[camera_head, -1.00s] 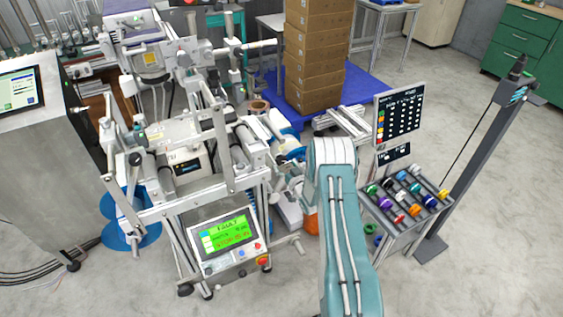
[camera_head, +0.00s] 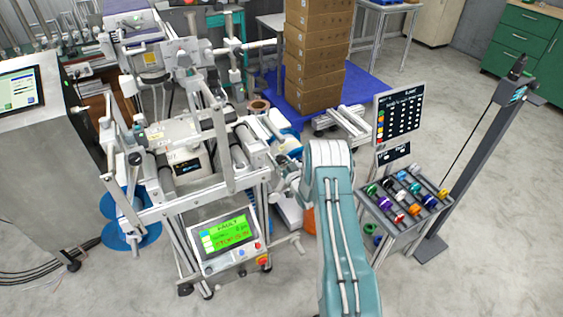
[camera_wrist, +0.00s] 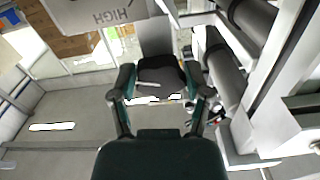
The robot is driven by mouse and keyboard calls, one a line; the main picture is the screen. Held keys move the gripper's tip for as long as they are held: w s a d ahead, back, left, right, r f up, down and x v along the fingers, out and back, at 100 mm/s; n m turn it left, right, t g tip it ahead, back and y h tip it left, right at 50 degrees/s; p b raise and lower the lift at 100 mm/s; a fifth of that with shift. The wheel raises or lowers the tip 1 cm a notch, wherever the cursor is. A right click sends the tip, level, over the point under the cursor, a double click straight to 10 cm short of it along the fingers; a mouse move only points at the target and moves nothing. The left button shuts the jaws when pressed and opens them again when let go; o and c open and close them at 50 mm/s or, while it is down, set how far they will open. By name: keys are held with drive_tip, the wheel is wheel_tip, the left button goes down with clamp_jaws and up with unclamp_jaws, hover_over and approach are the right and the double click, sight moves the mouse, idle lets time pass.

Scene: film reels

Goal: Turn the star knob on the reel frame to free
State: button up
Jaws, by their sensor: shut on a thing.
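The reel frame (camera_head: 232,188) stands left of centre in the head view, a metal frame with rollers. In the wrist view, the dark star knob (camera_wrist: 160,76) sits between the two fingers of my gripper (camera_wrist: 160,80), which is shut on it. A pale mark shows across the knob's lower left. Its full outline is partly hidden by the fingers. A light plate with the word HIGH (camera_wrist: 111,14) lies just beyond the knob, at the upper left. In the head view my teal arm reaches to the frame's right side and hides the knob and gripper.
A control panel (camera_head: 224,236) reading FAULT is on the frame's front. A sloped rack (camera_head: 401,232) with colourful spools stands close right of my arm. Dark rollers (camera_wrist: 223,62) lie right of my gripper. Stacked boxes (camera_head: 313,62) stand behind. Floor at front right is clear.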

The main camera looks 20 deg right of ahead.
drive_tip(key=shift+n, duration=0.3)
drive_tip(key=n, duration=0.4)
drive_tip(key=shift+r, duration=0.1)
drive_tip(key=n, duration=0.5)
drive_tip(key=shift+w+n, duration=0.1)
drive_tip(key=shift+n, duration=0.3)
drive_tip(key=n, duration=0.5)
drive_tip(key=shift+n, duration=0.3)
drive_tip(key=n, duration=0.5)
drive_tip(key=shift+a+f, duration=0.1)
drive_tip(key=shift+f, duration=0.1)
drive_tip(key=o, duration=1.2)
drive_tip(key=shift+f, duration=0.1)
drive_tip(key=shift+c, duration=0.2)
